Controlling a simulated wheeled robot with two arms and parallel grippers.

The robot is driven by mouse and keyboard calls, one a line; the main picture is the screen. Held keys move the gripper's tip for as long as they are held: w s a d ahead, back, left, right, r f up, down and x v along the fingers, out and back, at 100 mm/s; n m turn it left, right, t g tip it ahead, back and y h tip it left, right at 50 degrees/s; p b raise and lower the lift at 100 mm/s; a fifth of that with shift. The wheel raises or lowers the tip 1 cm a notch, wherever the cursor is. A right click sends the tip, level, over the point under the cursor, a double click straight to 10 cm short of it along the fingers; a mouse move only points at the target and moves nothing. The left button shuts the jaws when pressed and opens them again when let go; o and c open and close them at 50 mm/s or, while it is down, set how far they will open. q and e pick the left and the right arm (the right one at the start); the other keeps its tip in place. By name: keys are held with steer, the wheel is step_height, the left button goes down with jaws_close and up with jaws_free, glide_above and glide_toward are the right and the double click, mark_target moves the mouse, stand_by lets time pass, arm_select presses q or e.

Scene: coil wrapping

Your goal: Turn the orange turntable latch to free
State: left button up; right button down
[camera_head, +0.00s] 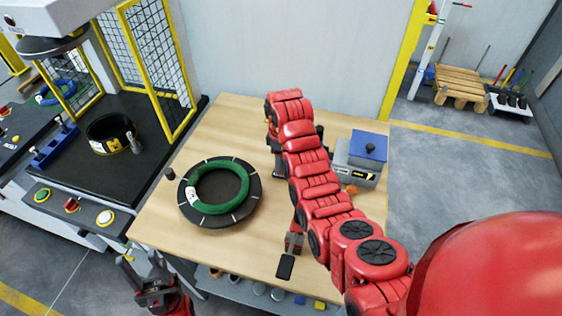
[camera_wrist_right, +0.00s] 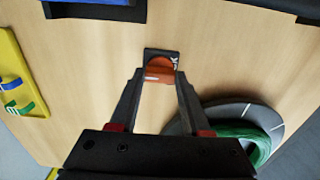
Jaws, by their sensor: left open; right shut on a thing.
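The orange turntable latch (camera_wrist_right: 160,69) sits on a small dark plate with white lettering on the wooden table, in the middle of the right wrist view. My right gripper (camera_wrist_right: 160,76) is shut on the latch, one finger on each side of it. In the head view my red right arm hides this gripper and the latch. The dark round turntable (camera_head: 246,208) carries a green coil (camera_head: 236,205) with a white label. The coil also shows at the lower right of the right wrist view (camera_wrist_right: 240,145). My left gripper (camera_head: 140,261) is open and empty, in front of the table's left front edge.
A grey box with a blue top (camera_head: 369,146) stands at the table's right. A small dark cylinder (camera_head: 170,174) stands left of the turntable. A machine with a yellow mesh guard (camera_head: 150,60) is at the left. A yellow item (camera_wrist_right: 14,75) shows in the wrist view.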

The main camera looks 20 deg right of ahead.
steer(key=shift+f, duration=0.1)
stand_by(0.3)
steer(key=shift+c, duration=1.8)
jaws_free()
step_height(320, 180, up, 18)
steer(key=p, duration=1.1)
steer(key=shift+f+p, duration=0.25)
steer(key=shift+p, duration=0.05)
